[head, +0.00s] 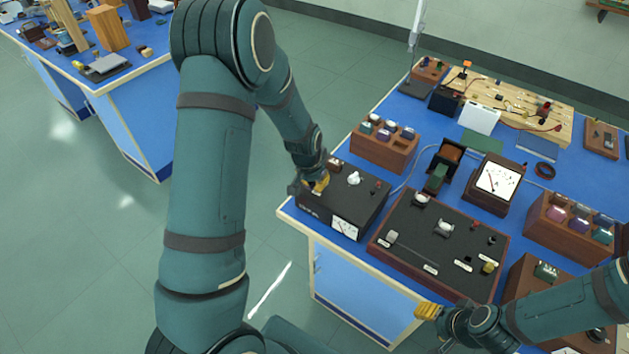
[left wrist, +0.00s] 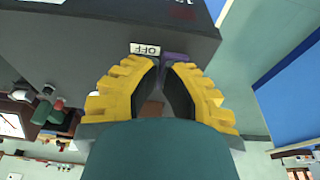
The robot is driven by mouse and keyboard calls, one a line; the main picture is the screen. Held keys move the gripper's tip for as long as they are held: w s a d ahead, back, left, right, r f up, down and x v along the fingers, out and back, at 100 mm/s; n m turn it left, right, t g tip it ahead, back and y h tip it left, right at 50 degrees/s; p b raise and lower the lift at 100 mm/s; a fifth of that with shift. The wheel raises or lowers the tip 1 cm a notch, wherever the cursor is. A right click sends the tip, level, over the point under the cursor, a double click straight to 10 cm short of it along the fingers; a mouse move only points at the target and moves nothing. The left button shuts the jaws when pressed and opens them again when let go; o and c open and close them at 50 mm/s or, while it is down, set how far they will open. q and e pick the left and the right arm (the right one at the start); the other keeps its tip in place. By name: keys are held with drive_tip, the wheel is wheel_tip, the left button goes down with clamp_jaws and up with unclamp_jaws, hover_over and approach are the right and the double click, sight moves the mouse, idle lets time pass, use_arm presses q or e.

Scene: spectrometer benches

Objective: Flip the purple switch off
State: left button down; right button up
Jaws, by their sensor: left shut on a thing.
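The purple switch (left wrist: 174,57) shows in the left wrist view as a small purple piece at the fingertips, beside a white OFF label (left wrist: 145,49). It is on a dark box (head: 352,190) with a white meter, at the near left corner of the blue bench. My left gripper (head: 318,184) is at the box's left end, and its yellow fingers (left wrist: 160,75) are shut on the switch. In the head view the gripper hides the switch, and its exact position is hard to tell. My right gripper (head: 427,312) is low at the bench's front edge, apart from the box.
A dark panel with knobs (head: 440,245) lies right of the box. A wooden block with several coloured tops (head: 384,152) stands behind it. A meter (head: 497,180) and another wooden block (head: 570,222) are further right. Open floor lies left of the bench.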

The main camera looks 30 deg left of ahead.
use_arm(q)
drive_tip(key=shift+w, duration=0.1)
drive_tip(key=shift+w+r, duration=0.1)
drive_tip(key=shift+w, duration=0.65)
drive_tip(key=shift+r+p, duration=0.3)
drive_tip(key=shift+r, duration=0.2)
drive_tip(key=p+v, duration=0.2)
drive_tip(key=v, duration=0.2)
drive_tip(key=shift+d+r, duration=0.1)
drive_tip(key=shift+r, duration=0.15)
drive_tip(key=s+r, duration=0.4)
drive_tip(key=r, duration=0.3)
drive_tip(key=shift+s+a+r, duration=0.15)
drive_tip(key=shift+s+a, duration=0.05)
drive_tip(key=shift+s, duration=0.05)
use_arm(e)
drive_tip(key=r, duration=0.1)
drive_tip(key=s+r, duration=0.1)
drive_tip(key=r, duration=0.1)
drive_tip(key=shift+s+d+r, duration=0.1)
drive_tip(key=shift+d+r, duration=0.1)
drive_tip(key=shift+r, duration=0.05)
